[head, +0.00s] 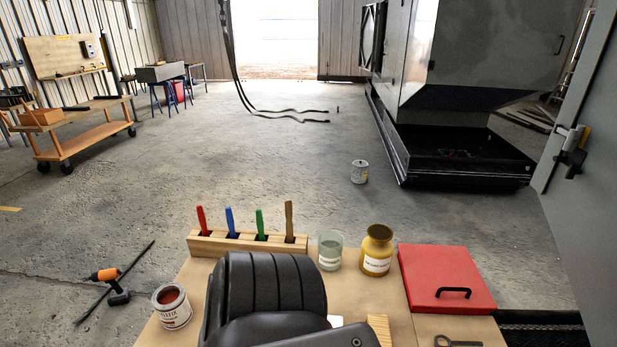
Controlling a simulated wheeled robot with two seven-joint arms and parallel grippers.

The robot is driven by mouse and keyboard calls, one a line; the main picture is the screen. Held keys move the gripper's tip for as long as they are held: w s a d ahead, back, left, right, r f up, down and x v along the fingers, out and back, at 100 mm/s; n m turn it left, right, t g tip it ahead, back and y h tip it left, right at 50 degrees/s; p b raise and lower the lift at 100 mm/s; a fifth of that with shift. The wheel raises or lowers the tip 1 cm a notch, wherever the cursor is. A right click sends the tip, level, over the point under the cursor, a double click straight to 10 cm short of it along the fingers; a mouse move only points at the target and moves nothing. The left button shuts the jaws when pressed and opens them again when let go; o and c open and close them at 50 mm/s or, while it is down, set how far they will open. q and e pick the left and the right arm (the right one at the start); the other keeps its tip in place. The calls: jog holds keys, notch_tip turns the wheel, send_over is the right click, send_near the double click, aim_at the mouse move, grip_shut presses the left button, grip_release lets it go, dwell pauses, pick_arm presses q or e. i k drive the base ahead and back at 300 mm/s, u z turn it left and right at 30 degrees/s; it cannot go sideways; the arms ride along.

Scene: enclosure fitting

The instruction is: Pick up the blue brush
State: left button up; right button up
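The blue brush (230,221) stands handle up in a slot of a wooden holder (210,244) at the back left of the table. Its lower part is hidden inside the holder. A red brush (202,219) stands to its left. A green brush (260,223) and a brown-handled brush (289,220) stand to its right. A dark arm part of mine covers the table's middle in front of the holder. Neither of my grippers can be made out in the head view.
On the table (190,285) are an open paint tin (173,309), a glass jar (330,251), a yellow jar (377,252), a red lidded box (445,279) and a metal tool (457,343). An orange drill (108,282) lies on the floor left. A grey door (590,150) stands right.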

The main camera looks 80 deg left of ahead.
aim_at(229, 217)
jog(key=u, duration=3)
